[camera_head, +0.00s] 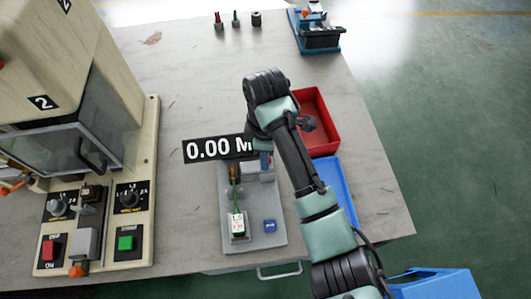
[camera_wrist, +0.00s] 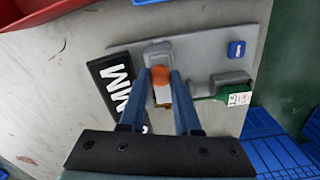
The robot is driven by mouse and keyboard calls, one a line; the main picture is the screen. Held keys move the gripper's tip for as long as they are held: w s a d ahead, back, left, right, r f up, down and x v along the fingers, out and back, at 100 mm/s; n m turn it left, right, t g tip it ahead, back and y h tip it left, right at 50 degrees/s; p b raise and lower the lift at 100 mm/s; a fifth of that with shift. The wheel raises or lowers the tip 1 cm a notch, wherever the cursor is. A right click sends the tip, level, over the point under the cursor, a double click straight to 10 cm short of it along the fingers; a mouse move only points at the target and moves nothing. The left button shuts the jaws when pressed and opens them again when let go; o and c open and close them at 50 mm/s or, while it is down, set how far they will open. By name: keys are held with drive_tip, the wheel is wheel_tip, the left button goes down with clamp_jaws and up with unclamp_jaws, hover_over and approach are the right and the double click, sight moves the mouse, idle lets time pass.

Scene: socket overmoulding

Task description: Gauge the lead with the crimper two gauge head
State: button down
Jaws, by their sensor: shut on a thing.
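The gauge stands on a grey base plate (camera_head: 265,205) with a black display (camera_head: 205,150) reading "0.00 M", the rest hidden by my arm. The display also shows in the wrist view (camera_wrist: 108,72). The green lead (camera_wrist: 205,97) lies on the plate, its white tag (camera_head: 238,222) in a grey holder; its far end is partly hidden. In the wrist view, my gripper (camera_wrist: 161,72) has its blue fingers on either side of an orange knob (camera_wrist: 161,78) beside a grey block (camera_wrist: 158,52) of the gauge, and is shut on that knob. A blue button (camera_head: 270,226) is on the plate.
A cream machine marked 2 (camera_head: 150,120) stands left, with knobs and buttons. A red bin (camera_head: 327,128) and a blue bin (camera_head: 345,190) are right of the gauge, partly behind my arm. Small tools (camera_head: 235,18) and a blue-black fixture (camera_head: 318,36) stand at the back.

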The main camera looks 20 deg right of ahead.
sight(246, 167)
drive_tip(key=a, duration=0.2)
drive_tip(key=w+a+p, duration=0.1)
drive_tip(key=a, duration=0.1)
drive_tip(key=shift+w+a, duration=0.15)
drive_tip(key=shift+a, duration=0.15)
drive_tip(key=c, duration=0.6)
unclamp_jaws()
drive_tip(key=shift+a, duration=0.1)
drive_tip(key=shift+r, duration=0.15)
wheel_tip(246, 167, up, 13)
drive_tip(key=p, duration=0.5)
